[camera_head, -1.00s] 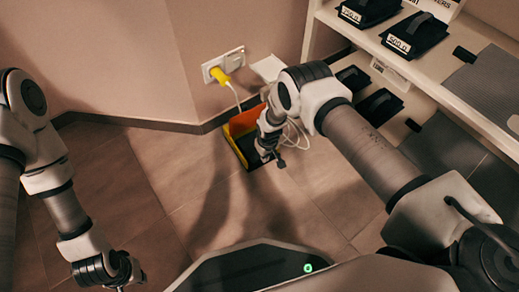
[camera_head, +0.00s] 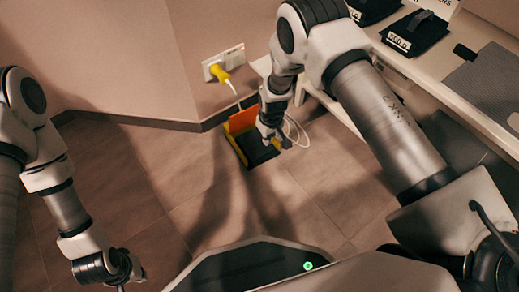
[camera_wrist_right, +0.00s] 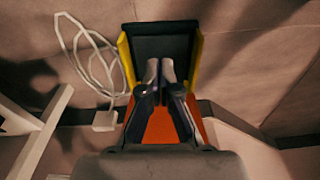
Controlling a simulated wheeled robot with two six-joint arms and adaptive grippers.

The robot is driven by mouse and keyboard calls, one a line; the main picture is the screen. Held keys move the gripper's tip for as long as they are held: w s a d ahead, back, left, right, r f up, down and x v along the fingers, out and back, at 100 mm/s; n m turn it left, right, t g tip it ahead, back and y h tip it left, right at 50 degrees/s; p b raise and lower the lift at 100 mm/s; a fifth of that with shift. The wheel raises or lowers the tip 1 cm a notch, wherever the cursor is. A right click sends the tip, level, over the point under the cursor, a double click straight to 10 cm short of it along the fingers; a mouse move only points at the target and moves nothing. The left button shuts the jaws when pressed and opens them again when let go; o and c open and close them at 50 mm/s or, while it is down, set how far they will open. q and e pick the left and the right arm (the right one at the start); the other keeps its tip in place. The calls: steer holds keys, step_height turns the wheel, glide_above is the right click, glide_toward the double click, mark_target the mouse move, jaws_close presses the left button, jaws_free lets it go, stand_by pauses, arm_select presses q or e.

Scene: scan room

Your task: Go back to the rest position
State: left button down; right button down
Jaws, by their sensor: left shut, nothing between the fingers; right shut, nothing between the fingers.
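My right gripper (camera_head: 276,140) hangs in front of and above the black, yellow and orange holder on the floor by the wall corner. In the right wrist view my right gripper (camera_wrist_right: 163,65) is shut and empty, its fingers in line with the holder (camera_wrist_right: 163,43). I cannot tell how high it is above the holder. My left gripper (camera_head: 128,284) is at the lower left, shut and empty, pointing down over bare floor; its tips are near the bottom edge of the head view.
A yellow plug (camera_head: 219,73) sits in the wall socket (camera_head: 233,58), with a white cable (camera_wrist_right: 93,55) looped beside the holder. A shelf unit (camera_head: 440,72) with black items stands on the right, close to my right arm. The floor (camera_head: 120,170) at left is clear.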

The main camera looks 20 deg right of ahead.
stand_by(0.7)
steer(key=s+d+r+m+g+p, duration=0.1)
steer(key=s+d+r+p, duration=0.15)
steer(key=s, duration=0.85)
steer(key=s+d+r+m+g+p, duration=0.1)
steer(key=s+d+r+p, duration=0.15)
steer(key=s, duration=0.85)
steer(key=s+d+r+m+p, duration=0.15)
steer(key=s+r+p, duration=0.25)
steer(key=s, duration=0.8)
step_height(320, 180, up, 38)
steer(key=w+p, duration=0.2)
steer(key=p, duration=3.5)
steer(key=shift+w+t, duration=0.15)
steer(key=shift+t, duration=0.25)
